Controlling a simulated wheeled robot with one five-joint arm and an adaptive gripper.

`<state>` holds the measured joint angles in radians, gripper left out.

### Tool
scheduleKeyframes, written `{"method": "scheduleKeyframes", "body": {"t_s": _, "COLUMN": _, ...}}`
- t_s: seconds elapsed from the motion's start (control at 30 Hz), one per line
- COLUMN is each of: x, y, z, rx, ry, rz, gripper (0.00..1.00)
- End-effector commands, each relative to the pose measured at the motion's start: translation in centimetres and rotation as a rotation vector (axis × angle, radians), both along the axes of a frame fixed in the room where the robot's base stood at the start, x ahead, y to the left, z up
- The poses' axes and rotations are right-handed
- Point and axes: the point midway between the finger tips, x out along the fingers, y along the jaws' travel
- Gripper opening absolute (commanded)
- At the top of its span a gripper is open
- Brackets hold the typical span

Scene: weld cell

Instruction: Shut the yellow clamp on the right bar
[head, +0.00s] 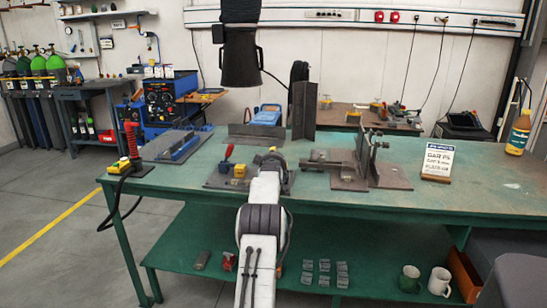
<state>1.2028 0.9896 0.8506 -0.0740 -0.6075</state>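A dark fixture plate (216,182) lies on the green bench. A red-handled clamp (228,153) stands upright at its left, with a yellow block (239,171) beside it. A small yellow piece (272,149), perhaps the handle of the yellow clamp, shows just past the end of my arm. My arm covers most of the plate's right side, so the right bar and the clamp's jaw are hidden. My gripper (272,159) is at that spot, mostly hidden behind my own wrist. I cannot tell whether its fingers are open or touch the clamp.
A second fixture with upright plates (366,160) stands close on the right. A sign (437,161) and a yellow bottle (519,132) are farther right. A dark hood (240,60) hangs above the bench.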

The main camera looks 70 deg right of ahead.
Motion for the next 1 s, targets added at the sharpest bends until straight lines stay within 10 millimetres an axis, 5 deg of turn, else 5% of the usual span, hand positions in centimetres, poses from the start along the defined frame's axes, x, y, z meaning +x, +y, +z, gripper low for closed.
{"method": "scheduleKeyframes", "body": {"t_s": 0.27, "x": 0.02, "y": 0.02, "z": -0.44, "rx": 0.008, "ry": 0.002, "rz": 0.0, "gripper": 0.0}}
{"method": "scheduleKeyframes", "body": {"t_s": 0.3, "x": 0.01, "y": 0.02, "z": -0.44, "rx": 0.008, "ry": 0.002, "rz": 0.0, "gripper": 0.31}}
{"method": "scheduleKeyframes", "body": {"t_s": 0.6, "x": 0.0, "y": 0.01, "z": -0.21, "rx": 0.004, "ry": 0.0, "rz": 0.0, "gripper": 0.58}}
{"method": "scheduleKeyframes", "body": {"t_s": 1.0, "x": -0.1, "y": 0.21, "z": -0.07, "rx": 0.004, "ry": 0.0, "rz": 0.0, "gripper": 0.59}}
